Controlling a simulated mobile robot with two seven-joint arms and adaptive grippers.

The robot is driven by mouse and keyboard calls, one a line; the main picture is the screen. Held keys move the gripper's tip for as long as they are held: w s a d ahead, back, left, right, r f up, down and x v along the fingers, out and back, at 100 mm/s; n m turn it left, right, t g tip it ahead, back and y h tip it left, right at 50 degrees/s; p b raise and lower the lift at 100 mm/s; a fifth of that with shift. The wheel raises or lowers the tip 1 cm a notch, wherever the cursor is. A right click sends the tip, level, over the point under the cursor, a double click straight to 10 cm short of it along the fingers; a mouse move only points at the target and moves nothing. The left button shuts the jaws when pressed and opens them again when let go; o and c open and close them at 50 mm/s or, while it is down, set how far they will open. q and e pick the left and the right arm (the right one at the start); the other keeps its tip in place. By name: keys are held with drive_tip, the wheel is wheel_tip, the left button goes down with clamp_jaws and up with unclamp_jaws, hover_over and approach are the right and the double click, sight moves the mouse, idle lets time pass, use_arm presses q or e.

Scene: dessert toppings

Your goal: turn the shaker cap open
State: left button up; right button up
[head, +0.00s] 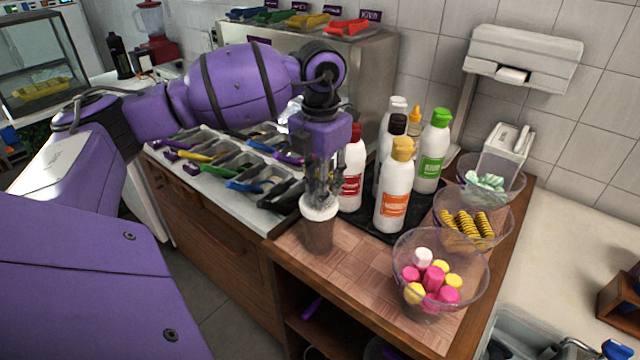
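A brown, semi-transparent container (317,235) stands upright near the left edge of the wooden counter. Its top (318,209) is white and speckled; I cannot tell whether this is the shaker cap or a filling. My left gripper (322,192) points straight down over this top, with its fingertips at or just above it. The fingers look close together, but their gap and any contact are too small to make out. No other thing in view is clearly a shaker. My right gripper is out of view.
Several sauce bottles (395,190) stand on a black tray (411,222) right of the gripper. Clear bowls hold marshmallows (432,280), yellow-and-dark cookies (467,226) and mint pieces (485,182). Topping bins (225,170) lie to the left. The counter's front (350,275) is clear.

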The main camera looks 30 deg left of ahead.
use_arm(q)
drive_tip(key=shift+r, duration=0.1)
wheel_tip(320, 180, up, 12)
idle(0.5)
idle(0.5)
